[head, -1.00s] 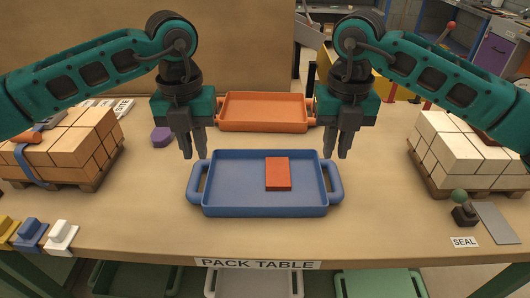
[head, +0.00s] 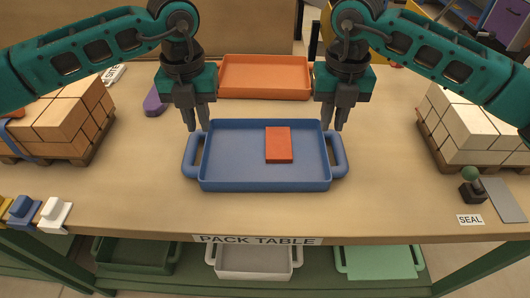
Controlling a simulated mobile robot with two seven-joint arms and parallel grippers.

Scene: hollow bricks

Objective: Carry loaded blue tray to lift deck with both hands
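The blue tray (head: 230,178) sits on the pack table (head: 130,195), with a loop handle at its left end and another at its right end. One flat red-orange brick (head: 278,145) lies in it, right of the middle. My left gripper (head: 198,122) points down over the tray's back left corner, near the left handle (head: 190,156). My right gripper (head: 333,122) points down by the back right corner, near the right handle (head: 338,155). Both have their fingers a little apart with nothing between them. The lift deck is not recognisable in this view.
An orange tray (head: 265,92) lies behind the blue one. Brick stacks on pallets stand at the left (head: 62,122) and right (head: 462,125). A green-knobbed lever (head: 471,185) is at the front right. The table in front of the tray is clear.

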